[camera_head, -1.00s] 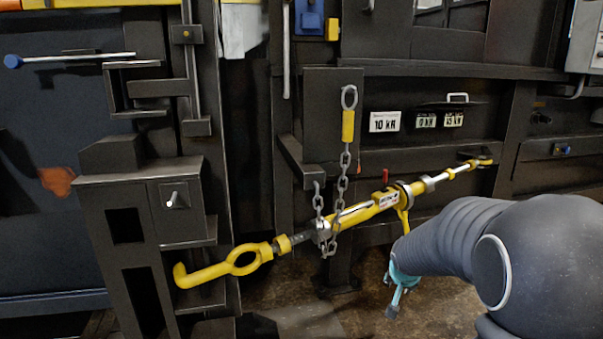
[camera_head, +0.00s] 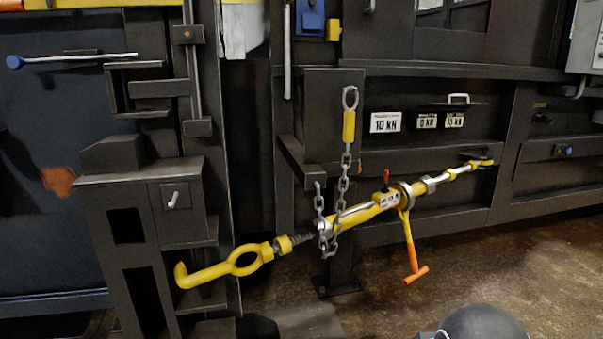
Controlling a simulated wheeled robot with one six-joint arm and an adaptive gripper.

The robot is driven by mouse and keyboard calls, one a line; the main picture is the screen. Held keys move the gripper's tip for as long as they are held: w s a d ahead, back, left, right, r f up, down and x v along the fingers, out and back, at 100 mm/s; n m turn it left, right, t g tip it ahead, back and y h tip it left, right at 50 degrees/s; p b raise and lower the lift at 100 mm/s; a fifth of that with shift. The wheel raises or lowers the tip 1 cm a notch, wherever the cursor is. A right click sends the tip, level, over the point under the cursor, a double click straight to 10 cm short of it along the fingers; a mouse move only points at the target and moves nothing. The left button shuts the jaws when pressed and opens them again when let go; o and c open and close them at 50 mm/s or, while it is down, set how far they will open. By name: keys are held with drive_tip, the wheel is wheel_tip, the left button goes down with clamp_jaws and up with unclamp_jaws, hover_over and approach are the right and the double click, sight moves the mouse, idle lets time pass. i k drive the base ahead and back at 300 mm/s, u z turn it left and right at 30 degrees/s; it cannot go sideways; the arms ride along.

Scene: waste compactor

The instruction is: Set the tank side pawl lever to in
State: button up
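A yellow ratchet tensioner (camera_head: 365,212) slants across the middle, its right end up at the dark machine frame. A small red lever (camera_head: 386,176) stands upright on its upper side, near the ratchet collar. I cannot tell for certain whether it is the tank side pawl lever, or which setting it has. A yellow handle (camera_head: 407,235) with an orange T-shaped end (camera_head: 415,275) hangs down from the ratchet collar. My gripper is out of view; only a dark rounded part of my arm shows at the bottom edge.
A grey chain (camera_head: 341,185) with a yellow link holds the tensioner below a dark bracket. A yellow hook (camera_head: 208,273) forms its left end, beside a dark post (camera_head: 130,260). Labels, one reading 10 kN (camera_head: 385,122), sit behind. The floor at the lower right is clear.

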sight(384, 190)
drive_tip(key=z, duration=1.05)
drive_tip(key=i, duration=0.8)
drive_tip(key=z, duration=0.05)
drive_tip(key=k, duration=0.6)
drive_tip(key=u, duration=0.45)
drive_tip(key=i, duration=0.5)
drive_tip(key=z, duration=0.05)
